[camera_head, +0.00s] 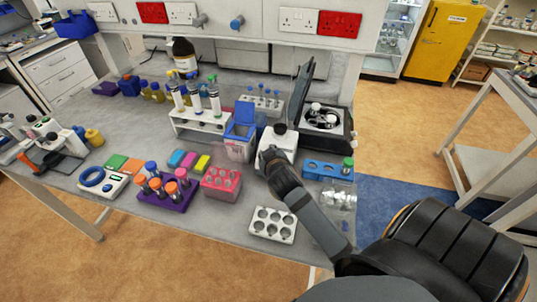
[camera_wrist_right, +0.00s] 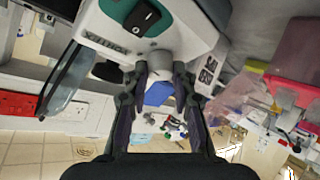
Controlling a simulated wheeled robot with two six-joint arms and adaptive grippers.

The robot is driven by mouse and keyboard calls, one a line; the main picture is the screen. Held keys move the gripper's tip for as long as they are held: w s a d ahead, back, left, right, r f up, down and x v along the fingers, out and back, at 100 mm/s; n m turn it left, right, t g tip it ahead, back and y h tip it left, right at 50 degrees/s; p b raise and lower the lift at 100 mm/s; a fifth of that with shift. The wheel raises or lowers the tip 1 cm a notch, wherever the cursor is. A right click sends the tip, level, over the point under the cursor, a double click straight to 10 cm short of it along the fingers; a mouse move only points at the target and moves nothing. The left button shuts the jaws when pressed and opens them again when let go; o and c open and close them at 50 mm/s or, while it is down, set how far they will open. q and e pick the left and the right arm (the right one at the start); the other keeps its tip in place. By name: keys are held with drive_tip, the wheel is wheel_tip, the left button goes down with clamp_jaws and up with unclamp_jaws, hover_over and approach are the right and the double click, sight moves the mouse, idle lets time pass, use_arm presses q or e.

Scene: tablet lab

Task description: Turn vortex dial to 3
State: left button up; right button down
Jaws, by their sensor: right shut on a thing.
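The vortex mixer (camera_head: 285,141) is a white box with a dark round cup on top, standing on the grey bench between a blue-lidded container and an open black centrifuge. In the right wrist view its white body (camera_wrist_right: 198,38), with a teal panel and VORTEX lettering, fills the upper middle. My right gripper (camera_head: 268,157) is at the mixer's front. It is shut on the mixer's pale grey dial (camera_wrist_right: 157,66), which shows between the fingertips (camera_wrist_right: 160,74). The fingers hide part of the dial, and I cannot read its setting. My left gripper is not in view.
The black centrifuge (camera_head: 323,124) has its lid up, right of the mixer. The blue-lidded container (camera_head: 240,130) is close on the left. A pink rack (camera_head: 221,183), a white well plate (camera_head: 273,224) and a blue tube rack (camera_head: 327,170) surround my right forearm.

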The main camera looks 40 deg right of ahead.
drive_tip(key=shift+a+f+m+h+b, duration=0.15)
drive_tip(key=shift+m+h+b, duration=0.35)
drive_tip(key=shift+m, duration=0.45)
drive_tip(key=shift+f+m+h+b, duration=0.15)
drive_tip(key=shift+m+h+b, duration=0.35)
drive_tip(key=shift+m, duration=0.45)
drive_tip(key=c, duration=1.1)
unclamp_jaws()
drive_tip(key=shift+r, duration=0.1)
drive_tip(key=shift+r, duration=0.1)
wheel_tip(320, 180, up, 10)
drive_tip(key=shift+f, duration=0.1)
